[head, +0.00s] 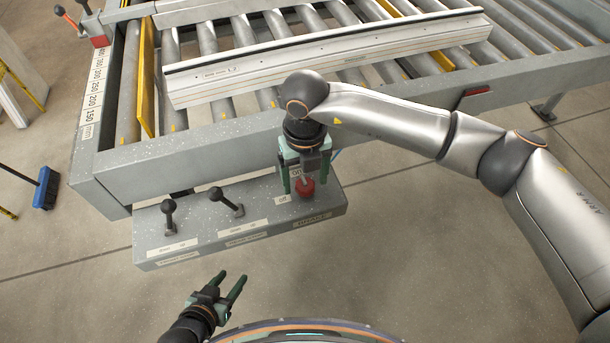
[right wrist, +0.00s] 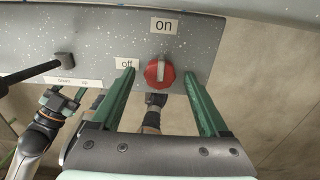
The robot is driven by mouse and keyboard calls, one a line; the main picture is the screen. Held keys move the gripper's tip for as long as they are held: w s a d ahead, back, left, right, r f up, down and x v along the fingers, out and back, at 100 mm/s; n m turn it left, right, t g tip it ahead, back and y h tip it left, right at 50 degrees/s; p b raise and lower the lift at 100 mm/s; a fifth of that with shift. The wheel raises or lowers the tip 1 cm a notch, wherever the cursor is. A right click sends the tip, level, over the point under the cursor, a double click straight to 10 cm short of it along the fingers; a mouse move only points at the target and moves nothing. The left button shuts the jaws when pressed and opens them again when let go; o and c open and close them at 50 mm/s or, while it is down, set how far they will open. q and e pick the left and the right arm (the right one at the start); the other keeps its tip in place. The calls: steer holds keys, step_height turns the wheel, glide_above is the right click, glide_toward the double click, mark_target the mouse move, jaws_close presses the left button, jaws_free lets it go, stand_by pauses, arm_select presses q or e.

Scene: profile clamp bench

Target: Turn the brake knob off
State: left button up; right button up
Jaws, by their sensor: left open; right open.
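The brake knob (head: 306,187) is a round red knob at the right end of the grey control box. In the right wrist view the knob (right wrist: 160,72) has a pale bar that stands upright, pointing at the "on" label (right wrist: 164,26). The "off" label (right wrist: 125,63) is to its left. My right gripper (head: 305,183) is open, with one green finger on each side of the knob; a gap shows on both sides in the wrist view. My left gripper (head: 231,279) is open and empty in front of the box.
The control box (head: 190,240) also carries two black levers (head: 169,214) (head: 230,203) left of the knob. Behind it is a roller conveyor (head: 200,150) with a long pale profile (head: 330,55) lying on it. A blue broom (head: 46,188) stands at far left. The floor in front is clear.

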jaws_close()
steer(key=shift+f+n+b, duration=0.1)
steer(key=shift+n+b, duration=0.3)
steer(key=shift+b, duration=0.25)
steer(key=n+b, duration=0.8)
steer(key=b, duration=0.1)
steer(key=shift+f, duration=0.1)
steer(key=shift+n+b, duration=0.8)
steer(key=shift+n, duration=0.3)
steer(key=shift+n+b, duration=0.6)
steer(key=shift+n, duration=0.3)
steer(key=n+b, duration=0.1)
steer(key=n, duration=0.1)
steer(key=shift+n, duration=0.3)
arm_select(q)
steer(key=w+d+f+h+b, duration=0.1)
steer(key=w+d+f, duration=0.1)
steer(key=f, duration=0.9)
steer(key=shift+d+f+m, duration=0.35)
steer(key=shift+d+m, duration=0.05)
steer(key=shift+d, duration=0.4)
arm_select(e)
steer(key=shift+r+n, duration=0.2)
steer(key=shift+n, duration=1)
arm_select(q)
steer(key=shift+s+f, duration=0.2)
steer(key=shift+s, duration=0.05)
